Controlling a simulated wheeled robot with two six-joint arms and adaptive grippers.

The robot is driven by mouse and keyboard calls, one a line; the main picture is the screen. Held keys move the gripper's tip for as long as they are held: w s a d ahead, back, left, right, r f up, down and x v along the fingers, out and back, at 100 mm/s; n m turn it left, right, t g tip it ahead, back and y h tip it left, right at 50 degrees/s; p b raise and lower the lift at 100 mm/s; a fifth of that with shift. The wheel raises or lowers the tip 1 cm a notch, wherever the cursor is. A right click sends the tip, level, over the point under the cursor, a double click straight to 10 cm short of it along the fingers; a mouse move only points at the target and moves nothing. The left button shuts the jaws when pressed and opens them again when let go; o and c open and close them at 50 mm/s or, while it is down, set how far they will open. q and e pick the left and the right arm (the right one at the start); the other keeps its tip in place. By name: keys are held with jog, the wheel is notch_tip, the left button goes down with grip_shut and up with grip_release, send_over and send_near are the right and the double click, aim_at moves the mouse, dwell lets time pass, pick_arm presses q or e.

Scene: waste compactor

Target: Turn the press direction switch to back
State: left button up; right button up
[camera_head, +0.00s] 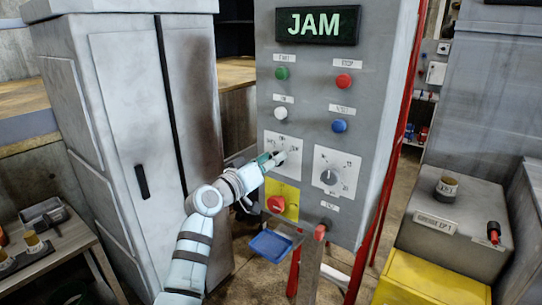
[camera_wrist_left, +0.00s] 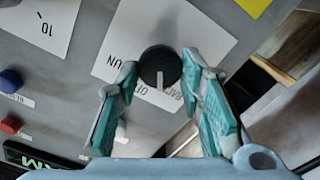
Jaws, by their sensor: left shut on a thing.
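The press direction switch is a round black knob (camera_wrist_left: 160,66) with a white pointer line, on a white label plate (camera_wrist_left: 112,58) on the grey panel. In the left wrist view the pointer line points down the picture, towards the upside-down lettering. That lettering is partly covered and hard to read. My left gripper (camera_head: 279,158) is at this plate in the head view, where its fingers hide most of the knob. In the left wrist view its teal-padded fingers (camera_wrist_left: 160,76) are on both sides of the knob, shut on it. My right gripper is not in view.
A second dial (camera_head: 329,177) sits close to the right. A red knob on a yellow plate (camera_head: 277,204) is just below. Green, red, white and blue buttons are above, under a lit JAM display (camera_head: 317,25). A blue tray (camera_head: 271,246) sticks out below.

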pick_arm(q)
jog(key=shift+n+p, duration=0.75)
jog(key=shift+n, duration=0.95)
jog(key=o, duration=1.1)
jog(key=shift+a, duration=0.1)
jog(key=v, duration=1.2)
jog(key=shift+w, duration=0.1)
